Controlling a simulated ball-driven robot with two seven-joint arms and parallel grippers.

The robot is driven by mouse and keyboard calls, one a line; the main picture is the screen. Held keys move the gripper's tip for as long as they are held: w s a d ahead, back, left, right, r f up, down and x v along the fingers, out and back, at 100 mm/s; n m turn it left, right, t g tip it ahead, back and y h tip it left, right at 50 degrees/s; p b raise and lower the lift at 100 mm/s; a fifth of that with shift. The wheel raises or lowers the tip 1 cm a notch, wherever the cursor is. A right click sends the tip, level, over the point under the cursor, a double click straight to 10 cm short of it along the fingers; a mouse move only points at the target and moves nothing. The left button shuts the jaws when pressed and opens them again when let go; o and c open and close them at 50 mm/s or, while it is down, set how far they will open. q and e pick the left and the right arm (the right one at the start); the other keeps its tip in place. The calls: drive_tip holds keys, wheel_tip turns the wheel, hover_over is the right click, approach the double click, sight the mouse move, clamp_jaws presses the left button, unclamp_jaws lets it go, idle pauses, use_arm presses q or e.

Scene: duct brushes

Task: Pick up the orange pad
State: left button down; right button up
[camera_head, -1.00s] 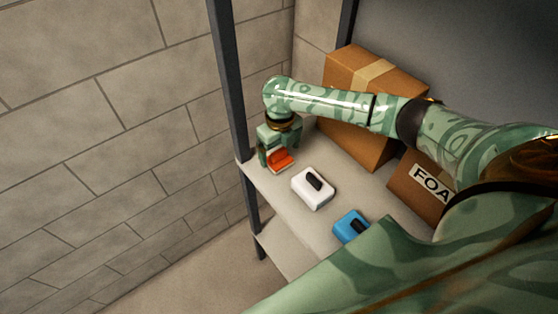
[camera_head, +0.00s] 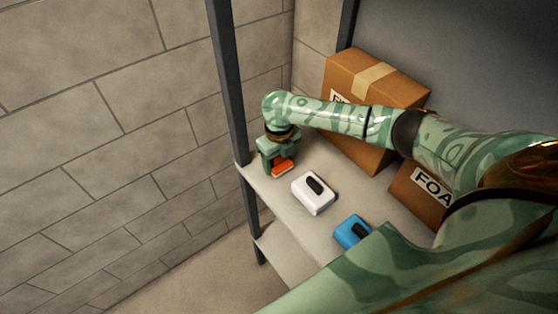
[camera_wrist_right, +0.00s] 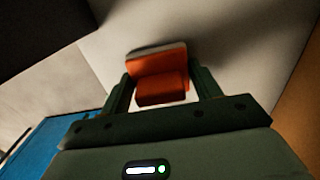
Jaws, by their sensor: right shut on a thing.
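The orange pad (camera_head: 284,168) is at the left end of the upper shelf, with its upper part between my right gripper's fingers. It also shows in the right wrist view (camera_wrist_right: 158,62), with a pale strip along its far edge. My right gripper (camera_head: 279,166) points down over the pad and is shut on it; the wrist view shows one finger on each side of its block-like handle (camera_wrist_right: 160,90). The pad appears at or very near the shelf surface; I cannot tell whether it touches. My left gripper is not in view.
A white pad (camera_head: 312,195) and a blue pad (camera_head: 351,231), each with a dark handle, lie on the shelf (camera_head: 284,196). Cardboard boxes (camera_head: 395,92) (camera_head: 412,200) stand behind. A dark shelf post (camera_head: 229,85) rises close beside my gripper.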

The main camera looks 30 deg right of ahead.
drive_tip(key=shift+r, duration=0.55)
drive_tip(key=s+a+r+p, duration=0.5)
drive_tip(key=s+a+r, duration=0.4)
drive_tip(key=a+r, duration=0.1)
drive_tip(key=shift+s+a+r, duration=0.2)
drive_tip(key=shift+s+r, duration=0.05)
drive_tip(key=shift+r, duration=0.6)
drive_tip(key=shift+o, duration=0.6)
